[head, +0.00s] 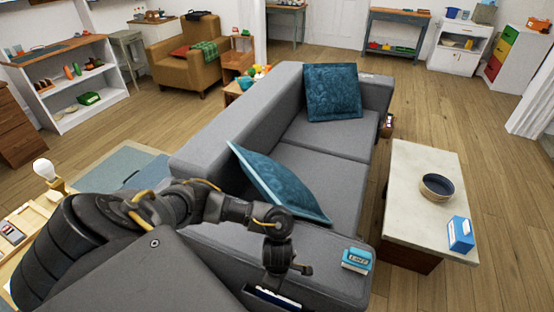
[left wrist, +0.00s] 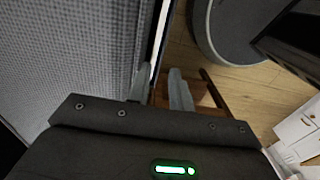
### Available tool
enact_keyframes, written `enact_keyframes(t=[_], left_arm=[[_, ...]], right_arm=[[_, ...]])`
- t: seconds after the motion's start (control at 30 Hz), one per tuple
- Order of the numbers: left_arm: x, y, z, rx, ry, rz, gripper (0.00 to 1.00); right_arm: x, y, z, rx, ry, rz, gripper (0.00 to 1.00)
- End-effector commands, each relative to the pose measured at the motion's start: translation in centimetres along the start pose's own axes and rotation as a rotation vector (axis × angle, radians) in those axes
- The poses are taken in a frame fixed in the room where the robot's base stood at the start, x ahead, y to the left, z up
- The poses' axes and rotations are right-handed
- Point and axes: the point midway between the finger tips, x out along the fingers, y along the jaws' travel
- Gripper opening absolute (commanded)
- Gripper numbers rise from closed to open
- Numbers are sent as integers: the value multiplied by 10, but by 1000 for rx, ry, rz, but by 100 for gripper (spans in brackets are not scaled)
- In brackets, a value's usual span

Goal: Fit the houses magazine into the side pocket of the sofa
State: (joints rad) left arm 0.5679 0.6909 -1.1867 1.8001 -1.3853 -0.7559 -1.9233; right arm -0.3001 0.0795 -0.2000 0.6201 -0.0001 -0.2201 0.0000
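The grey sofa (head: 325,165) runs away from me, and its near arm is in front of me. At the outer side of that arm, a thin dark-blue item with a pale edge, which looks like the magazine (head: 272,297), shows low below my left gripper (head: 287,270). Its cover is not readable and the pocket cannot be made out clearly. In the left wrist view, the sofa's grey fabric (left wrist: 75,50) fills the left. The magazine's thin edge (left wrist: 160,42) runs down between my two fingers, close to the left one. The fingers stand apart with a gap on the right. My right gripper is not in view.
A small blue box-like item (head: 357,259) lies on the near sofa arm. Teal cushions (head: 333,92) lie on the sofa. A coffee table (head: 420,205) with a dark bowl (head: 437,187) and blue box (head: 461,234) stands right. Wooden floor is open beyond it.

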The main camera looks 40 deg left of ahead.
Motion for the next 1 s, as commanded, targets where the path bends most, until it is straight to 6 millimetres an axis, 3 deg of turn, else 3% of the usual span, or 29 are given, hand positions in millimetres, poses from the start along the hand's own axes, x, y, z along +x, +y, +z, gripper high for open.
enact_keyframes(t=[0.03, 0.2, 0.43, 0.63, 1.0], left_arm=[[-16, 12, 2, -7, -7, 29, 36], [-54, 10, 2, -2, -8, 29, 36], [-91, 4, 1, 2, -6, 18, 36], [-103, 1, 1, 2, -4, 12, 36], [-103, -1, 0, 2, -3, 8, 36]], right_arm=[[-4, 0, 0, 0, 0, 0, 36], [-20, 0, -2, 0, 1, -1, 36], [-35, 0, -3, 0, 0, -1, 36], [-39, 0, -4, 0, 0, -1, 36], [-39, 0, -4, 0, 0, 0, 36]])
